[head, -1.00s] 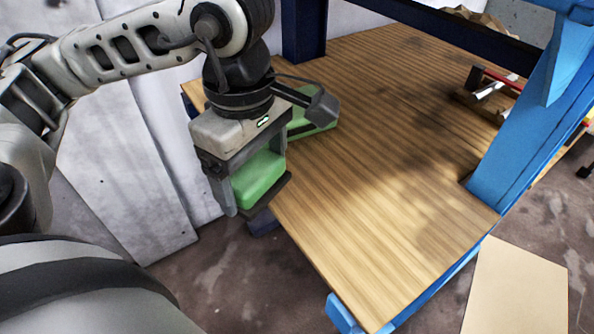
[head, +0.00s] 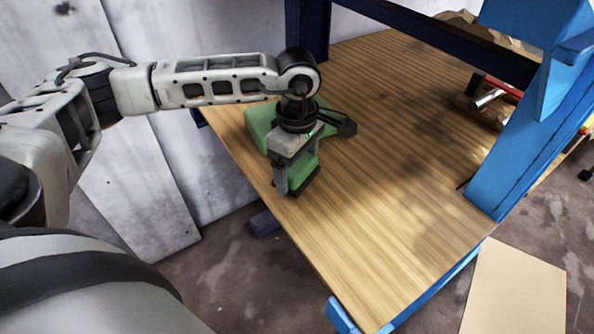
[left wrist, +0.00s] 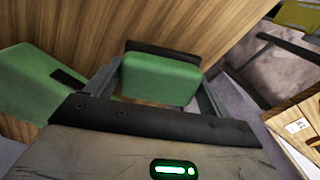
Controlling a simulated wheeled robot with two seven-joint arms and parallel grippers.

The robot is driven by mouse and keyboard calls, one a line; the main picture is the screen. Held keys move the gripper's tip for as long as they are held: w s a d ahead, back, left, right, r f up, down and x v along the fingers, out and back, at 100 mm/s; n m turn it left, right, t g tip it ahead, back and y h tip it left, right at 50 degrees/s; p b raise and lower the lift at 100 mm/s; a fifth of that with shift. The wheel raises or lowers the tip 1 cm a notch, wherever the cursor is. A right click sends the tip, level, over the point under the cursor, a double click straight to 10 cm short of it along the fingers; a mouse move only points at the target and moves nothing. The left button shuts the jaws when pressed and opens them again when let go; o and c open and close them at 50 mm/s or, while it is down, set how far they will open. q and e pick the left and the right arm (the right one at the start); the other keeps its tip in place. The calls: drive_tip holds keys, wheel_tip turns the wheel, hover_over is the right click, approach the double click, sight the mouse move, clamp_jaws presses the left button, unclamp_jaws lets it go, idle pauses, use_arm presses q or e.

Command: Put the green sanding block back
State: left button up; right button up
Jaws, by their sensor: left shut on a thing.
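The green sanding block (head: 302,176) has a dark pad on its underside. My left gripper (head: 296,182) is shut on it, with a finger on either side, over the left edge area of the wooden workbench (head: 370,215). The block also shows between the fingers in the left wrist view (left wrist: 160,78). I cannot tell whether its pad touches the bench top. A larger green object (head: 260,122) lies on the bench just behind the gripper, partly hidden by it. It also shows at the left in the left wrist view (left wrist: 35,85). My right gripper is not in view.
A blue post (head: 520,130) rises at the bench's right side, and a dark blue beam (head: 430,38) crosses the back. Red-handled and metal tools (head: 490,97) lie at the back right. The bench's middle and front are clear. A pale board (head: 515,290) is at the lower right.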

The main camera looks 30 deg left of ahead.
sight(297, 164)
use_arm(q)
drive_tip(key=shift+s+f, duration=0.1)
drive_tip(key=shift+f, duration=1.25)
drive_tip(key=o, duration=0.9)
wheel_tip(297, 164, up, 12)
drive_tip(key=shift+r+b, duration=0.2)
drive_tip(key=shift+b, duration=0.4)
drive_tip(key=shift+f, duration=0.1)
wheel_tip(297, 164, down, 12)
drive_tip(key=shift+f+p, duration=0.1)
drive_tip(key=shift+p, duration=0.65)
wheel_tip(297, 164, up, 2)
drive_tip(key=shift+r+b, duration=0.25)
drive_tip(key=shift+b, duration=0.2)
drive_tip(key=shift+s+r, duration=0.2)
drive_tip(key=shift+r, duration=0.5)
